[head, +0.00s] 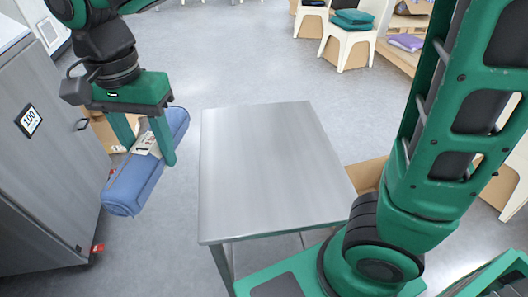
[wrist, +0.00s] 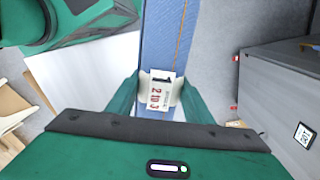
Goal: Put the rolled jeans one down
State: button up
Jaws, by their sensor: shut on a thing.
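The rolled jeans (head: 135,184) are a blue denim roll with a paper tag around the middle. They hang in the air left of the metal table. My gripper (head: 152,155) is shut on the roll, with one green finger on each side near the tag. In the wrist view the rolled jeans (wrist: 164,40) run up from between the fingers of my gripper (wrist: 158,95), and the printed tag (wrist: 158,92) faces the camera. The steel table (head: 265,165) has a bare top and stands to the right of the roll, apart from it.
A grey cabinet (head: 45,150) marked 100 stands close on the left, with a cardboard box (head: 106,135) beside it. White chairs (head: 349,42), one with folded green cloth (head: 353,18), stand at the back right. Open floor lies behind the table.

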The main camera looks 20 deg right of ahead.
jog(key=w+d+f+m, duration=0.1)
jog(key=w+m, duration=0.1)
jog(key=w+d+f+m, duration=0.1)
jog(key=w+d+m, duration=0.1)
jog(key=w+m, duration=0.1)
jog(key=w+d+f+m, duration=0.2)
jog(key=shift+w+d, duration=0.15)
jog(key=w+d+f+m, duration=0.4)
jog(key=w+d+m, duration=0.2)
jog(key=d+m, duration=0.1)
send_over(249, 154)
notch_tip(249, 154, down, 7)
jog(key=shift+r, duration=0.15)
jog(key=shift+f, duration=2.05)
jog(key=o, duration=1.4)
jog(key=shift+f, duration=0.1)
